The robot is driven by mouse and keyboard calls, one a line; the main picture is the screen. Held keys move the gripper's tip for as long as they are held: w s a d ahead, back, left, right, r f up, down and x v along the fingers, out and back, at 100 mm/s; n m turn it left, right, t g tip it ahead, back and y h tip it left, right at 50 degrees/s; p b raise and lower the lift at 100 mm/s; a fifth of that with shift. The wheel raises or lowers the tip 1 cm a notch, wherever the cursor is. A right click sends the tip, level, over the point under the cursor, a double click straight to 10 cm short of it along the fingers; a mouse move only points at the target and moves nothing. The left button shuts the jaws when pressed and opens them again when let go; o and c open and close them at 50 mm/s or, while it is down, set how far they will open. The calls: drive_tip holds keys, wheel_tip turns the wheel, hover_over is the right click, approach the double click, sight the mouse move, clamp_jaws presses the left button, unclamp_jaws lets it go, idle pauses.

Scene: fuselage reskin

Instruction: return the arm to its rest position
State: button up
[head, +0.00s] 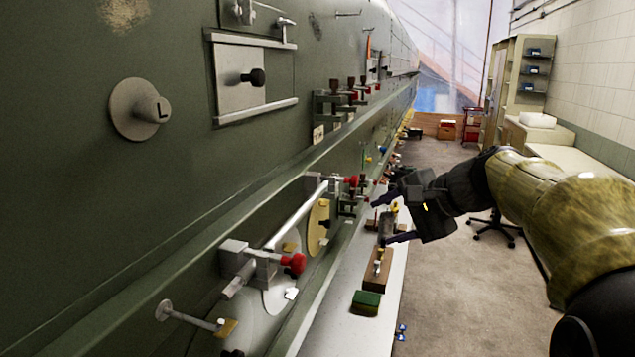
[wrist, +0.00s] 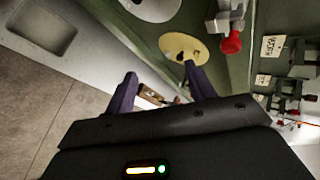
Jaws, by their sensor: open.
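My arm (head: 540,185) reaches in from the right side of the head view, with a yellowish cover and a black wrist. My gripper (head: 385,222) points left toward the green fuselage wall, above the narrow white bench. Its fingers are spread and nothing shows between them. In the wrist view the two purple-tinted fingers of my gripper (wrist: 157,80) stand apart, with a wooden block partly visible beyond them. Whether the fingertips touch anything on the wall cannot be told, but they look clear of it.
The green fuselage wall (head: 90,220) fills the left, with red-knobbed clamps (head: 293,263) and a grey bar (head: 297,217) sticking out. A bench (head: 345,327) below holds a wooden block (head: 378,268) and a green-yellow sponge (head: 366,302). Open floor (head: 450,300) lies to the right, with a stool behind my arm.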

drive_tip(key=s+f+n+g+h, duration=0.1)
drive_tip(key=s+f+n+h, duration=0.1)
drive_tip(key=s+f, duration=0.4)
drive_tip(key=s+d+f+n+g+h, duration=0.1)
drive_tip(key=s+f, duration=0.5)
drive_tip(key=f, duration=0.8)
drive_tip(key=s+d+f+n+g+h, duration=0.1)
drive_tip(key=s+f+n+h, duration=0.3)
drive_tip(key=f, duration=0.6)
drive_tip(key=s+n+g, duration=0.1)
drive_tip(key=s+n, duration=0.1)
drive_tip(key=n, duration=0.1)
drive_tip(key=shift+s+f+g, duration=0.2)
drive_tip(key=shift+f+g, duration=0.1)
drive_tip(key=shift+g, duration=0.1)
